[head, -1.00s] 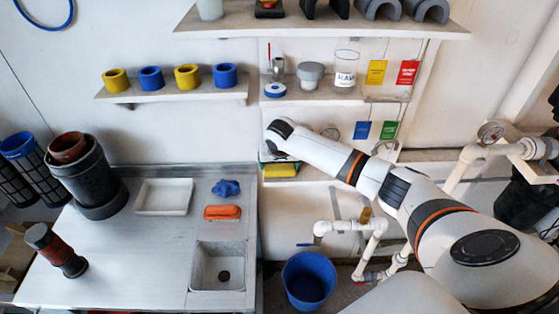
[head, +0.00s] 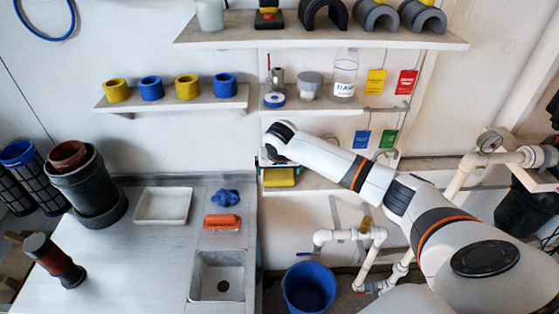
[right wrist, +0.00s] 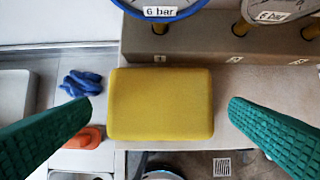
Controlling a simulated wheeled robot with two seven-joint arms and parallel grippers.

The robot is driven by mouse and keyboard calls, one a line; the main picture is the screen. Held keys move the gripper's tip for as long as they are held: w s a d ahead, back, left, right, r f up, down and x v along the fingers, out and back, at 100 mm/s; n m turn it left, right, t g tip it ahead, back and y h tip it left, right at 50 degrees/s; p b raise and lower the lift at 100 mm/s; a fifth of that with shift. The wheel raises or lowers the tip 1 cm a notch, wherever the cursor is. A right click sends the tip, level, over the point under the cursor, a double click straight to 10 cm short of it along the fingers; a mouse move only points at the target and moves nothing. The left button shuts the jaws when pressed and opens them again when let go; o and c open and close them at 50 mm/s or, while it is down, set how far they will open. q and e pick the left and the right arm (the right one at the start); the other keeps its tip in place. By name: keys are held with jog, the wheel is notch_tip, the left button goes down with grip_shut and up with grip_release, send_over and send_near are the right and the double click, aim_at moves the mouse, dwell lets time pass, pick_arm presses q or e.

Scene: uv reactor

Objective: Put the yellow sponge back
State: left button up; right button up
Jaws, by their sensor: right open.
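The yellow sponge (head: 280,178) lies on the low wall shelf just right of the worktop in the head view. It fills the middle of the right wrist view (right wrist: 160,103), flat on a pale surface. My right gripper (head: 268,164) is at the sponge, partly hidden by its own wrist in the head view. In the right wrist view its two green fingers (right wrist: 160,108) are wide apart, one on each side of the sponge, with gaps between. Nothing is held. I cannot tell the fingertips' exact height over the sponge. My left gripper is not in view.
A blue-rimmed gauge (right wrist: 160,8) marked 6 bar and a second gauge (right wrist: 272,8) stand close behind the sponge. A blue glove (head: 225,195), an orange brush (head: 222,222) and a white tray (head: 163,205) lie on the worktop. A blue bucket (head: 309,287) stands below the shelf.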

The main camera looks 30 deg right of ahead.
jog(key=b+v, duration=0.1)
jog(key=v, duration=0.8)
